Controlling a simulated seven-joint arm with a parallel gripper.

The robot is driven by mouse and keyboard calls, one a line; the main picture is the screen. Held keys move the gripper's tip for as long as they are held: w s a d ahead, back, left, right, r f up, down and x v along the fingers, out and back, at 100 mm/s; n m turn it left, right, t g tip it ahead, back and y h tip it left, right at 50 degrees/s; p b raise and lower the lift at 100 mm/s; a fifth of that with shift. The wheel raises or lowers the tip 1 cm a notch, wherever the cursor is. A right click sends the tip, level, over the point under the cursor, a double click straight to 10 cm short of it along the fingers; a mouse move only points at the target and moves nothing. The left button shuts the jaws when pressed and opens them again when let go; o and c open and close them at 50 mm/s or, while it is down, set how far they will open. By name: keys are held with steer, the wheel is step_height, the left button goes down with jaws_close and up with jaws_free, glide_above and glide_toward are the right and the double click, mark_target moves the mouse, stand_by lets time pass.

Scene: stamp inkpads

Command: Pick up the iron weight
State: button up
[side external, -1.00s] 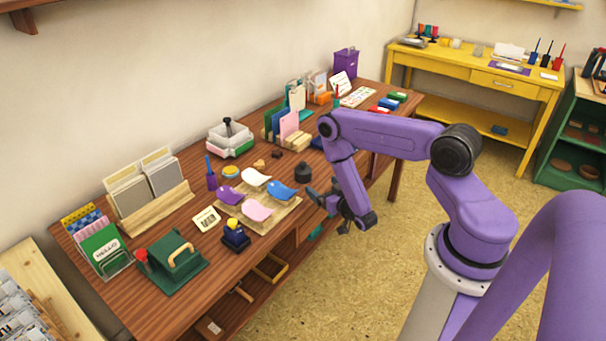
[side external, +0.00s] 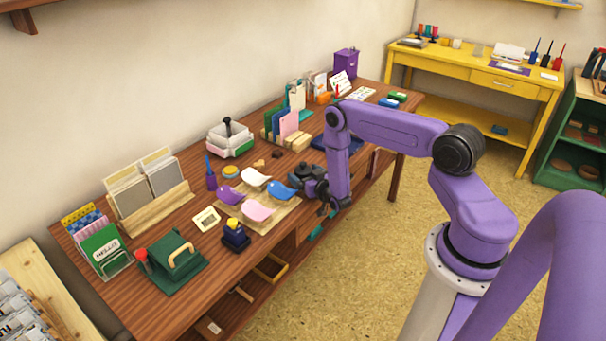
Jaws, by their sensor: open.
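The iron weight (side external: 302,171) is a small dark, knobbed piece on the brown table, just right of the blue pad. My gripper (side external: 309,187) is open at its near right side, its dark fingers pointing left toward it. The fingers overlap the weight's lower part in this view. I cannot tell whether they touch it or stand around it.
A wooden board (side external: 284,212) with white, purple, pink and blue curved pads lies just left of my gripper. A dark blue flat pad (side external: 350,141) is behind my arm. A white and green caddy (side external: 231,138) stands toward the wall.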

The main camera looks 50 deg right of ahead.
mark_target(304, 164)
jaws_close()
steer(key=shift+w+r, duration=0.1)
steer(key=shift+r, duration=0.1)
steer(key=shift+r, duration=0.2)
step_height(304, 164, up, 3)
steer(key=s+a+r, duration=0.5)
steer(key=s+r, duration=0.4)
steer(key=s, duration=0.4)
steer(key=w+a+r+n+y, duration=0.2)
steer(key=a+r+y, duration=0.1)
steer(key=a, duration=0.5)
steer(key=w+a+r+n+t+y, duration=0.1)
steer(key=w+a+r+n+y, duration=0.1)
steer(key=a+r, duration=0.4)
steer(key=w+a+y, duration=0.1)
steer(key=a, duration=0.2)
steer(key=shift+w+r, duration=0.2)
steer(key=shift+w, duration=0.1)
